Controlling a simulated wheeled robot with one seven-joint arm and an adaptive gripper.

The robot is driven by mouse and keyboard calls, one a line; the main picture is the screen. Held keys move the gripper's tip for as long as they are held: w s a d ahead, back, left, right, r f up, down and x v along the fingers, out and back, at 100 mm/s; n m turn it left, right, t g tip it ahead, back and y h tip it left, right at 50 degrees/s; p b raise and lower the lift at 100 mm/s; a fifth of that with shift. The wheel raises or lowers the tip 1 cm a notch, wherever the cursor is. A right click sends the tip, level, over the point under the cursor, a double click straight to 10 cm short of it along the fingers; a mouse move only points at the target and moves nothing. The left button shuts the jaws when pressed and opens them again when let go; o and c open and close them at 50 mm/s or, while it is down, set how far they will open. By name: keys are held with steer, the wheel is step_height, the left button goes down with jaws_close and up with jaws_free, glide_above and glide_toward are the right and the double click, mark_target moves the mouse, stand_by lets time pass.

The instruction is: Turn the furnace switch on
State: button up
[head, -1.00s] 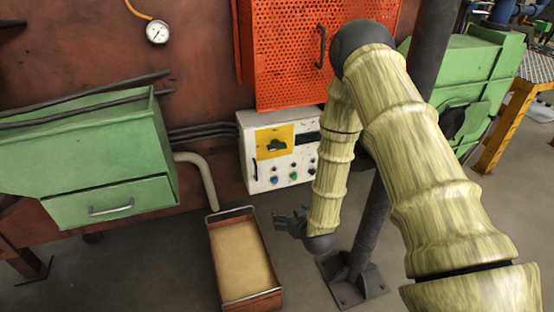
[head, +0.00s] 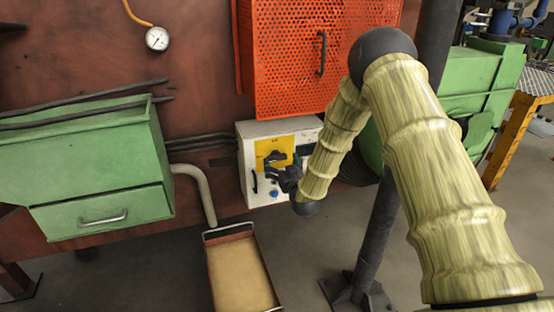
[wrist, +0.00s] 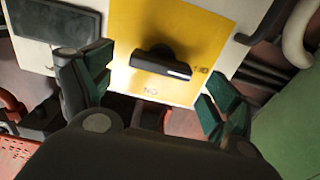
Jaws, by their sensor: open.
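The furnace switch (wrist: 162,64) is a black rotary handle on a yellow plate (wrist: 205,30), set on a white control box (head: 250,130). In the wrist view its handle lies roughly crosswise, with a white mark at one end. In the head view the switch (head: 275,157) shows just above my gripper (head: 272,172). My gripper is open, and in the wrist view its two green-padded fingers (wrist: 155,92) stand apart, one on each side of the plate's lower part. The switch lies between and beyond the fingertips, and I see no contact.
An orange perforated cabinet door (head: 320,60) is above the box. A green drawer unit (head: 90,160) stands left, with a bent grey pipe (head: 198,190) beside it. A sand-coloured tray (head: 240,270) lies below. A dark post (head: 372,240) stands right of the box.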

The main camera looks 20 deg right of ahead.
mark_target(278, 159)
steer(key=shift+w+a, duration=0.1)
steer(key=shift+w, duration=1.85)
steer(key=c, duration=1)
